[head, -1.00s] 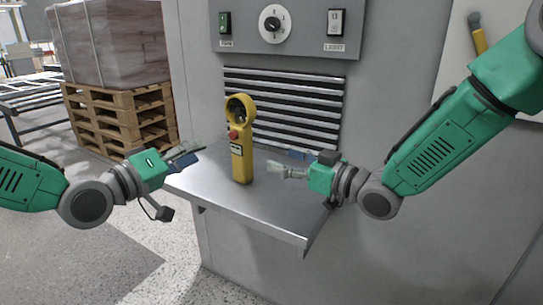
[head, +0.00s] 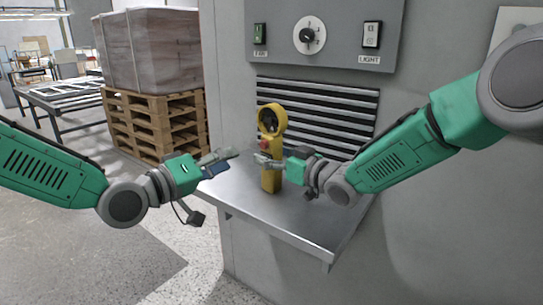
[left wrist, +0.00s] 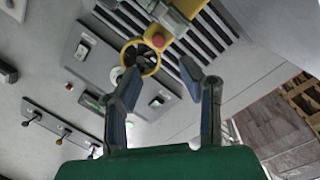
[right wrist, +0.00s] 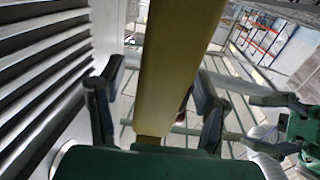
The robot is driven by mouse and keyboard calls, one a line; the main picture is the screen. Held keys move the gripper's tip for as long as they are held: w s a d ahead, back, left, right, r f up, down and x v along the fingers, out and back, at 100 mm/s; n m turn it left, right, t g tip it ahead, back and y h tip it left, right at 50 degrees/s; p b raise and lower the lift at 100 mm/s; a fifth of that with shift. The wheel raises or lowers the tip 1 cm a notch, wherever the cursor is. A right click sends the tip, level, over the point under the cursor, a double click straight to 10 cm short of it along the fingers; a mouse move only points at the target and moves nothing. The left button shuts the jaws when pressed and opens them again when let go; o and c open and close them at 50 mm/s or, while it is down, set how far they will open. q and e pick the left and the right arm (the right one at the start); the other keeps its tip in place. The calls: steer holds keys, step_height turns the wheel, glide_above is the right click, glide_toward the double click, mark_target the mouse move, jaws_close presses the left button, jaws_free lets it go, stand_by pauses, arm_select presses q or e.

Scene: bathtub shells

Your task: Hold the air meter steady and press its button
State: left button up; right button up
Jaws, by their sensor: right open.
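The yellow air meter (head: 272,181) stands upright on the metal shelf (head: 235,190), with a ring-shaped head on top and a red button on its front. My right gripper (head: 264,160) is at the meter's body. In the right wrist view the yellow body (right wrist: 172,60) stands between its two spread fingers, with gaps visible beside it. My left gripper (head: 226,160) is open and empty, left of the meter and apart from it. In the left wrist view the ring (left wrist: 140,57) and red button (left wrist: 158,40) lie beyond the open fingertips. My right gripper partly covers the meter's front.
A slatted vent (head: 335,110) is behind the shelf. Above it is a grey panel (head: 345,40) with a dial and switches. A wrapped load on a wooden pallet (head: 150,125) stands on the floor at the left. The shelf's front part is clear.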

jaws_close()
arm_select(q)
jaws_close()
stand_by(1.0)
